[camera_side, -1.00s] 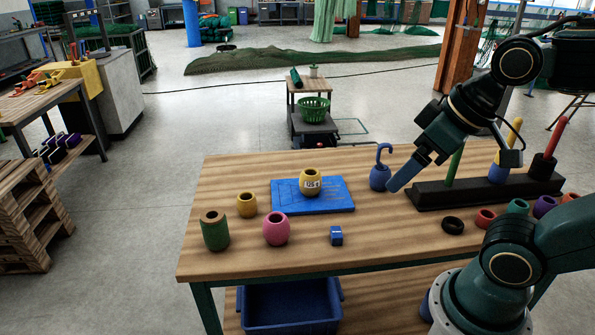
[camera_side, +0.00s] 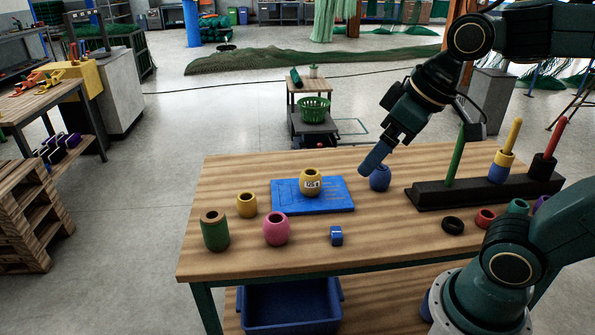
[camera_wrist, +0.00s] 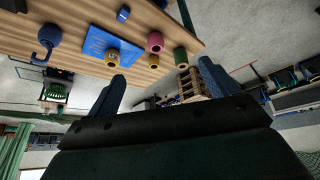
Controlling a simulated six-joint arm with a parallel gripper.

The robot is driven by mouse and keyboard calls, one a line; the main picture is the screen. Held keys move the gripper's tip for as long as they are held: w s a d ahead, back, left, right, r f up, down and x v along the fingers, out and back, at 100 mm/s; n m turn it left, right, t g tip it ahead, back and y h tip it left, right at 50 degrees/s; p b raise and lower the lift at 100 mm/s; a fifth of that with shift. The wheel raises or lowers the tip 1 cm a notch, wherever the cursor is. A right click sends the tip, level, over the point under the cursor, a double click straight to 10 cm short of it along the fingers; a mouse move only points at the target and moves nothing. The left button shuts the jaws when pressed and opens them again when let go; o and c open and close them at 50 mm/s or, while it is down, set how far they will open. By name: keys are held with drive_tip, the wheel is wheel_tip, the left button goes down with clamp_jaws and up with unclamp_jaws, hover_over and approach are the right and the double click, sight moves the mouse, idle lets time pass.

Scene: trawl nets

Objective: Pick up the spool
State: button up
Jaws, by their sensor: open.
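Several barrel-shaped spools stand on the wooden table. A yellow spool with a white label (camera_side: 311,183) stands on a blue board (camera_side: 284,200). A smaller yellow spool (camera_side: 246,205), a pink spool (camera_side: 276,229) and a green spool (camera_side: 214,231) stand to its left and front.
A black rack (camera_side: 430,195) with green, yellow and red pegs stands at the right; the yellow peg carries spools. A black ring (camera_side: 453,224) and more spools (camera_side: 486,218) lie before it. A small blue block (camera_side: 336,236) is near the front edge. A blue bin (camera_side: 290,305) is below.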

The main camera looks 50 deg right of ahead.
drive_tip(key=w+a+n, duration=0.2)
drive_tip(key=w, duration=0.8)
drive_tip(key=n+g+y, duration=0.2)
drive_tip(key=n+y, duration=0.1)
drive_tip(key=n, duration=0.3)
hover_over(215, 214)
drive_tip(key=s+d, duration=0.2)
drive_tip(key=d, duration=0.1)
wheel_tip(215, 214, down, 19)
drive_tip(key=shift+s+a, duration=0.15)
drive_tip(key=shift+a, duration=0.05)
drive_tip(key=shift+x, duration=4.2)
drive_tip(key=shift+s, duration=0.1)
drive_tip(key=shift+f, duration=0.1)
